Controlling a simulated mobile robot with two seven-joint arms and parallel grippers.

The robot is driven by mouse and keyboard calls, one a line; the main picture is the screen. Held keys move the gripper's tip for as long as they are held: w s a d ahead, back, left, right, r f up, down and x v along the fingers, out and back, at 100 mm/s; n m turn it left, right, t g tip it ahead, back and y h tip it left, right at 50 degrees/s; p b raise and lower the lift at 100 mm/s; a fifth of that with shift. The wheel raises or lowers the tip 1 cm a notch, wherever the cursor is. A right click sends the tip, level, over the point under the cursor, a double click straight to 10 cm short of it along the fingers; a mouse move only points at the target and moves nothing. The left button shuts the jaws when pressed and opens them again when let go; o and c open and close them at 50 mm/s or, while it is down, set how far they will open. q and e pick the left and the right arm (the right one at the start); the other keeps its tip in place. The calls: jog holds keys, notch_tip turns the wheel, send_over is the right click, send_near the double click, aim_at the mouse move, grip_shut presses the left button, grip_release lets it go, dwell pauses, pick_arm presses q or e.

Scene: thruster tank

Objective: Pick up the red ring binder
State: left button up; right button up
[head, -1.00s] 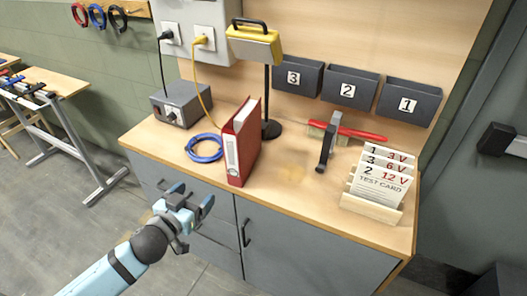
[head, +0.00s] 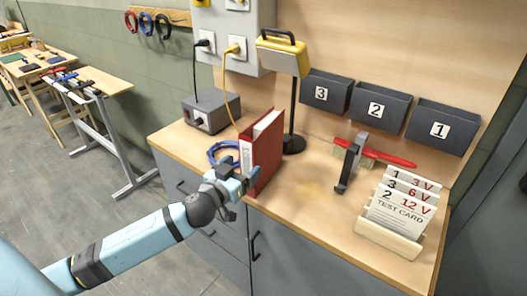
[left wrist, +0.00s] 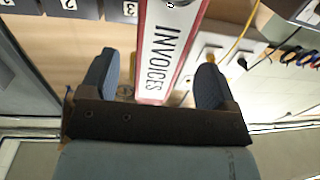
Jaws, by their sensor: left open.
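The red ring binder (head: 266,147) stands upright on the workbench, with its white-labelled spine facing the front edge. In the left wrist view its spine reads INVOICES (left wrist: 165,50) and lies between the two fingers. My left gripper (head: 236,178) is open at the front of the binder's lower spine, with a finger to either side in the wrist view (left wrist: 155,85). I see no grip on the binder. The gripper hides the lower part of the spine in the head view. My right gripper is not in view.
A blue cable coil (head: 222,152) lies just left of the binder, and a lamp (head: 293,142) stands behind it. Bench surface (head: 308,190) right of the binder is clear.

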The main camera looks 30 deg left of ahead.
aim_at(265, 152)
pick_arm(q)
jog(key=shift+w+f+p, duration=0.1)
jog(key=shift+w+f, duration=0.05)
jog(key=shift+w, duration=0.95)
jog(key=shift+w+f+p, duration=0.1)
jog(key=shift+w+f, duration=0.1)
jog(key=shift+w, duration=0.85)
jog(key=shift+w+f+p, duration=0.1)
jog(key=shift+w+f, duration=0.05)
jog(key=shift+w, duration=0.95)
jog(key=shift+r, duration=0.1)
jog(key=c, duration=1.3)
